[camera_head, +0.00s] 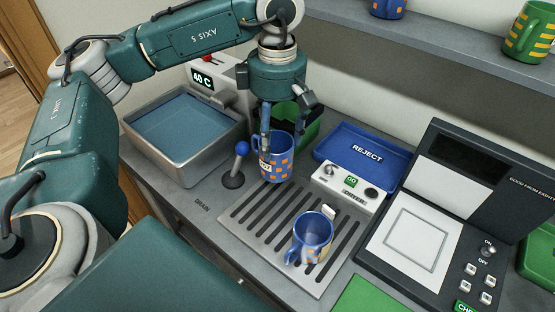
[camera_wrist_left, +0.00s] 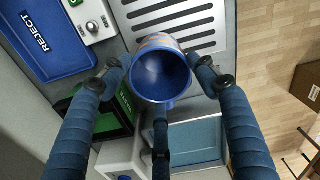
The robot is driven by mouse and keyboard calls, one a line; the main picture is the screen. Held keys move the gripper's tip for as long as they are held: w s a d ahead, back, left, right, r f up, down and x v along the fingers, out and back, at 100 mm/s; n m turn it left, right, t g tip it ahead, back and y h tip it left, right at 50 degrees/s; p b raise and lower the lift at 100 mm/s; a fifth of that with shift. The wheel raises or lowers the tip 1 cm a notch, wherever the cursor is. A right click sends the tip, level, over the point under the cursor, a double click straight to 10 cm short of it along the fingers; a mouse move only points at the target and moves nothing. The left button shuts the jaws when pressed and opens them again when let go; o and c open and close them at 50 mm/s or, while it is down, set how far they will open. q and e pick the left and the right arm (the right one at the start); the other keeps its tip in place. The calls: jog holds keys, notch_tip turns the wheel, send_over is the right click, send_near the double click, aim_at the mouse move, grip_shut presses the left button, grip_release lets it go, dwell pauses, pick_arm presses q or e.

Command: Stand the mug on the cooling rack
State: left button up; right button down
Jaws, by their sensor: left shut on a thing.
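My left gripper (camera_head: 281,128) points down and is shut on a blue mug with orange checks (camera_head: 276,163). The mug is upright over the far end of a slotted metal rack (camera_head: 268,222); I cannot tell whether its base touches. In the left wrist view the fingers surround the mug's open mouth (camera_wrist_left: 161,74), and its blue handle (camera_wrist_left: 167,104) points down the picture. A second blue mug with orange marks (camera_head: 312,238) stands on the near right part of the rack. My right gripper is not in view.
A metal water basin (camera_head: 185,125) under a "40 C" display is at the left. A blue REJECT tray (camera_head: 362,153), a white control box (camera_head: 347,188) and a black-framed panel (camera_head: 420,235) lie right. A black lever with blue knob (camera_head: 235,170) stands beside the rack.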

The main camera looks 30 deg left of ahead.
aim_at(275, 147)
pick_arm(q)
notch_tip(275, 147, down, 3)
jog(key=shift+a+f, duration=0.1)
jog(key=shift+f, duration=0.1)
notch_tip(275, 147, down, 4)
jog(key=shift+p, duration=0.65)
jog(key=shift+f, duration=0.15)
jog(key=shift+f+b, duration=0.25)
jog(key=shift+b, duration=0.05)
jog(key=o, duration=1.9)
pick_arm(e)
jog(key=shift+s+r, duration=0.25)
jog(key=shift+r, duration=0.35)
pick_arm(q)
jog(key=shift+r, duration=0.15)
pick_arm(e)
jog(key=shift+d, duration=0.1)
